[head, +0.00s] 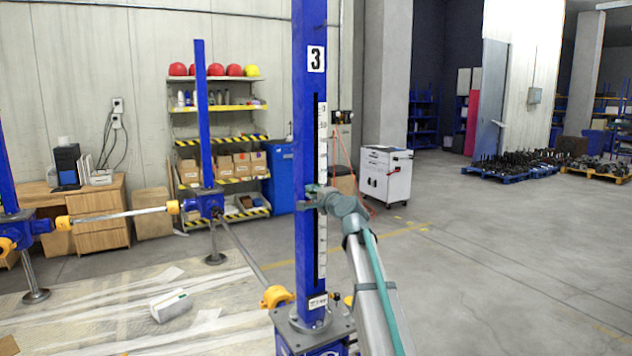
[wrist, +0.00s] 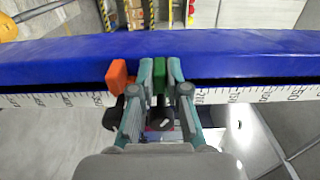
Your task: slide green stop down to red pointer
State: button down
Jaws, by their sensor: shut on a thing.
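A blue upright column (head: 309,90) marked 3 carries a dark slot and a white scale strip (head: 322,150). It lies sideways across the wrist view (wrist: 250,55). My gripper (head: 314,196) is at the column's slot, somewhat below mid-height. In the wrist view, my gripper (wrist: 160,75) is shut on the green stop (wrist: 159,85), one finger on each side. The orange-red pointer (wrist: 119,76) is just left of the left finger, very close to it; I cannot tell whether they touch. In the head view, I cannot make out the stop or the pointer.
The column stands on a blue screw jack (head: 312,340) with an orange-yellow coupling (head: 276,297) beside it. Other blue columns (head: 202,120) stand to the left, joined by shafts. A white cabinet (head: 386,175) is behind.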

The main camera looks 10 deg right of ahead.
jog(key=shift+s+f+b, duration=0.1)
jog(key=shift+f+b, duration=0.25)
jog(key=shift+f, duration=0.2)
jog(key=c, duration=1.1)
grip_release()
jog(key=shift+r, duration=0.1)
jog(key=v, duration=0.9)
jog(key=shift+r, duration=0.1)
